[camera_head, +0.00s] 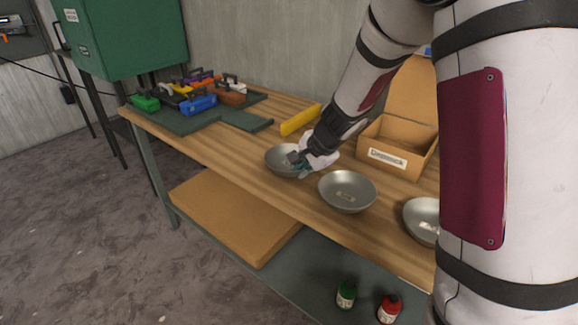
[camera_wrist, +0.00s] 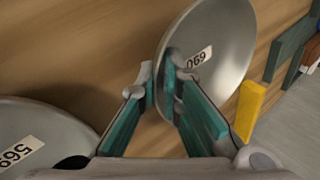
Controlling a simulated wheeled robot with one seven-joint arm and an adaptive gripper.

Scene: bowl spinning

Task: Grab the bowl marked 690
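The bowl marked 690 (camera_wrist: 228,40) is grey metal, with a white label that appears upside down and partly covered by a finger in the wrist view. In the head view this bowl (camera_head: 279,161) is the leftmost of three, at the table. My gripper (camera_wrist: 158,78) has its teal fingers close together on either side of the bowl's near rim, one inside and one outside. It looks shut on that rim. In the head view my gripper (camera_head: 300,160) covers the bowl's right part.
A second bowl (camera_head: 347,181) stands close to the right; its label shows in the wrist view (camera_wrist: 18,151). A third bowl (camera_head: 421,208) is partly behind my arm. A cardboard box (camera_head: 397,162) and a yellow block (camera_head: 300,119) lie behind. Several coloured toolboxes (camera_head: 198,104) stand at the far left.

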